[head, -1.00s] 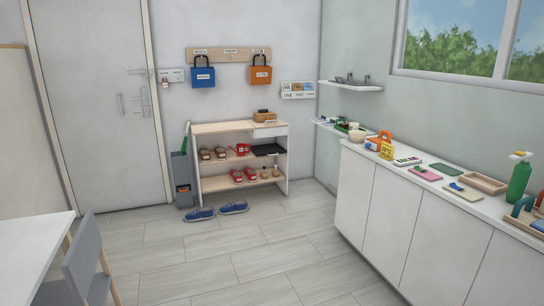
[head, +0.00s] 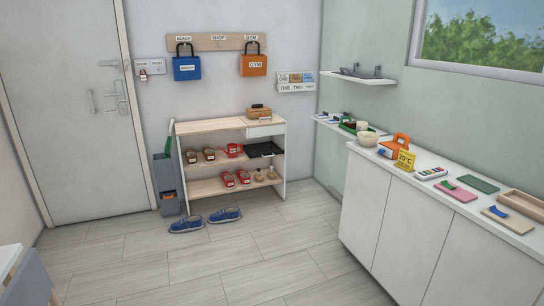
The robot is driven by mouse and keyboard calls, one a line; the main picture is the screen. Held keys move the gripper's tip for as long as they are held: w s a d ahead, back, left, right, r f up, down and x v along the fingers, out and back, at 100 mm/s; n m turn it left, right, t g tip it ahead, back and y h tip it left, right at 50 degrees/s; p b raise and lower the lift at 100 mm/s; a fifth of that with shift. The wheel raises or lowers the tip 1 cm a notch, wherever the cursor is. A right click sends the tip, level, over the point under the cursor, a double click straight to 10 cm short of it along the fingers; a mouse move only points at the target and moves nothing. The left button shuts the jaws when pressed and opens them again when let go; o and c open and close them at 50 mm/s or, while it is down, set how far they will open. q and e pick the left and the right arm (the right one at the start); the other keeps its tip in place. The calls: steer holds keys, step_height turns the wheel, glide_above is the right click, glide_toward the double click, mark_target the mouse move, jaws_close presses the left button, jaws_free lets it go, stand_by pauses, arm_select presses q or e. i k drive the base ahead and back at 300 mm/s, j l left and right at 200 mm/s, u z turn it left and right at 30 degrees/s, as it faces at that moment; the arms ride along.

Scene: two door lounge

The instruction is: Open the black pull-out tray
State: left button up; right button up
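The black pull-out tray (head: 264,150) sits at the right end of the middle level of a light wooden shoe shelf (head: 214,126) against the back wall. It is a flat, dark, shallow tray below the white drawer front (head: 265,131). Its front edge seems to reach about the shelf's front; I cannot tell how far it is pulled out. Neither of my grippers shows in the head view.
Blue shoes (head: 206,220) lie on the floor before the shelf. A grey bin (head: 166,183) stands at the shelf's left. A white cabinet (head: 410,229) runs along the right. A grey chair (head: 28,283) is at lower left. The floor between is clear.

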mark_target(266, 148)
steer(key=i, duration=2.1)
